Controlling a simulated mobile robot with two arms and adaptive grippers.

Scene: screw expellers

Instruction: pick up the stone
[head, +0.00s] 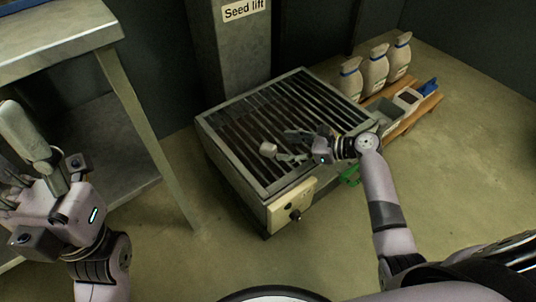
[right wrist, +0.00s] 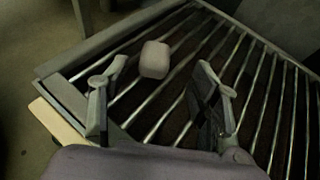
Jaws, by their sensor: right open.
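The stone (head: 268,148) is a small pale block with rounded edges, on the bars of a metal grate (head: 214,122). My right gripper (head: 283,147) is open just to the right of it, low over the grate. In the right wrist view the stone (right wrist: 154,60) appears beyond and between the two spread fingertips (right wrist: 161,75), with no visible contact. My left gripper (head: 25,165) is at the left edge, away from the grate; its fingers are partly cut off and their opening is unclear.
A control box (head: 291,206) with a dark knob is on the grate's front. A grey column labelled "Seed lift" (head: 243,10) stands behind. Several tied sacks (head: 375,70) and small bins stand on a pallet (head: 428,108) at right. A metal table (head: 60,40) is at left.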

